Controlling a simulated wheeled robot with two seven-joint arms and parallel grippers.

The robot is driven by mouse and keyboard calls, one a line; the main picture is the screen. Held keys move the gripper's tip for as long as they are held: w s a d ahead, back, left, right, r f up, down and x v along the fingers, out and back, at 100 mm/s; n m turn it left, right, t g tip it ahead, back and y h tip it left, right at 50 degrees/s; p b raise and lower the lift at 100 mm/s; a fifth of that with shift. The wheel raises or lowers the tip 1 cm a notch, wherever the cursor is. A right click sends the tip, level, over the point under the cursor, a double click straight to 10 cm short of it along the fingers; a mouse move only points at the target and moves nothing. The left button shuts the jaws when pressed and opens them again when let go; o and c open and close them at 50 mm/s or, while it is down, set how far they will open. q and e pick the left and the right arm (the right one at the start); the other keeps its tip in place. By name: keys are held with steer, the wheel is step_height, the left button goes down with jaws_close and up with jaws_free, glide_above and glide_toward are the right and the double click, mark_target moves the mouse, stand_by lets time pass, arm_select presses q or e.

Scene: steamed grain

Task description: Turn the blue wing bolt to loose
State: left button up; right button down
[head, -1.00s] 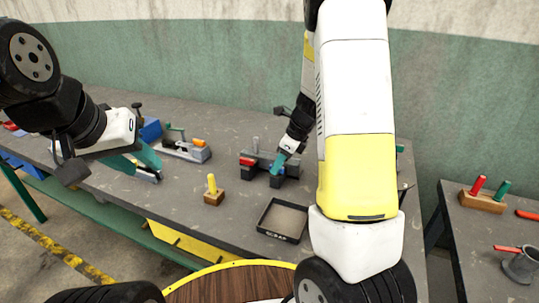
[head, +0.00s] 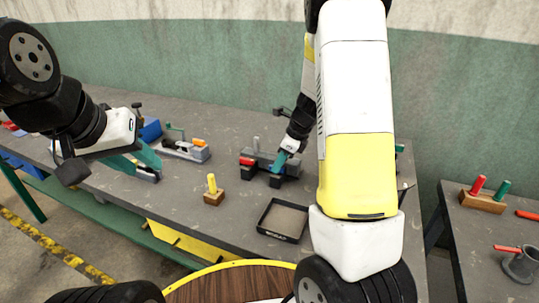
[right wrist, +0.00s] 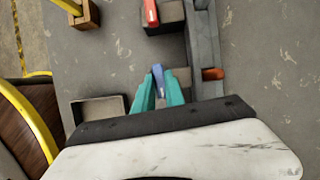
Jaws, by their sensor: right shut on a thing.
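The blue wing bolt (right wrist: 158,76) stands up between the two teal fingers of my right gripper (right wrist: 160,88) in the right wrist view. The right gripper is shut on it. In the head view my right gripper (head: 279,164) comes down on the right part of a dark grey fixture (head: 265,158), and its fingers mostly hide the bolt. A red wing bolt (head: 247,161) sits on the fixture's left block; it also shows at the top of the right wrist view (right wrist: 151,12). My left gripper (head: 138,160) hangs over the table's left part, teal fingers apart, holding nothing visible.
A black-rimmed tray (head: 262,230) lies in front of the fixture. A wooden block with a yellow peg (head: 212,190) stands to its left. A grey device with an orange part (head: 190,150) is further left. A second table (head: 460,225) with coloured handles is at the right.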

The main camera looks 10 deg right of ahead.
steer(key=n+g, duration=0.1)
steer(key=n, duration=0.2)
steer(key=n+g, duration=0.1)
steer(key=n, duration=0.1)
steer(key=shift+w+d+n, duration=0.1)
steer(key=shift+w+n, duration=0.1)
steer(key=shift+n, duration=0.2)
steer(key=n+g, duration=0.2)
steer(key=n, duration=0.3)
steer(key=shift+w, duration=0.15)
steer(key=n+g+h, duration=0.1)
steer(key=n, duration=0.2)
steer(key=n+g, duration=0.1)
steer(key=n, duration=0.2)
steer(key=shift+w+a+n+h, duration=0.1)
steer(key=shift+a+n+h, duration=0.1)
steer(key=shift+n+h, duration=0.2)
steer(key=n+h, duration=0.1)
steer(key=n, duration=0.4)
steer(key=shift+a+g+h, duration=0.15)
steer(key=shift+g+h, duration=0.15)
steer(key=shift+h, duration=0.1)
steer(key=shift+n, duration=0.3)
steer(key=c, duration=1.4)
jaws_free()
steer(key=v, duration=0.7)
steer(key=shift+w+r, duration=0.2)
steer(key=shift+r, duration=0.15)
